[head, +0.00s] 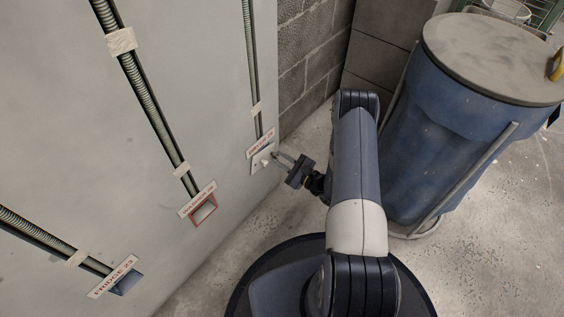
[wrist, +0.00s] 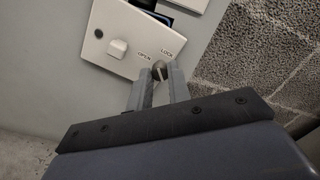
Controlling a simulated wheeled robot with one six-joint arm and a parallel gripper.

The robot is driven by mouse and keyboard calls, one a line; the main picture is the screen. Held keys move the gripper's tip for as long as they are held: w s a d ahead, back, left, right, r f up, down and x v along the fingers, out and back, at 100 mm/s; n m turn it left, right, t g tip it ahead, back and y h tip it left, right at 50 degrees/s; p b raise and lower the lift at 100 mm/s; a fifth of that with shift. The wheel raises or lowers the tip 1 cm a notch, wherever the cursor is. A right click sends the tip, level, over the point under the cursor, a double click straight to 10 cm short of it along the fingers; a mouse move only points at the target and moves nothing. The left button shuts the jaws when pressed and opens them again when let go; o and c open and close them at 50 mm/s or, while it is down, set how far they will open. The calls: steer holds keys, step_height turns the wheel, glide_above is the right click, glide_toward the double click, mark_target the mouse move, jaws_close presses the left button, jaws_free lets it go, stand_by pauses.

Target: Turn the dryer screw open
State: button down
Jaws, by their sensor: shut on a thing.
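The dryer screw (wrist: 159,70) is a small round metal head on a white wall plate (wrist: 101,51), close to the printed words OPEN and LOCK. In the head view my gripper (head: 279,156) reaches the plate (head: 262,157) under a red-lettered label (head: 260,143). The screw is too small to make out there.
A blue barrel (head: 450,130) with a grey lid stands right of my arm. A block wall (head: 305,50) meets the panel wall at the corner. Further left are a red-framed opening (head: 204,209) and a blue one labelled FRIDGE (head: 124,283). Bare floor lies below the panel.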

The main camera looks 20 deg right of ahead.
steer(key=n+b, duration=0.2)
steer(key=n, duration=0.2)
steer(key=shift+f+n, duration=0.15)
steer(key=shift+n, duration=0.15)
steer(key=shift+n+b, duration=0.35)
steer(key=shift+n, duration=1.65)
steer(key=c, duration=1.3)
jaws_free()
steer(key=p+v, duration=0.3)
steer(key=v, duration=0.7)
steer(key=shift+s+d, duration=0.2)
steer(key=shift+s, duration=0.15)
steer(key=shift+w+a, duration=0.1)
steer(key=shift+w, duration=0.05)
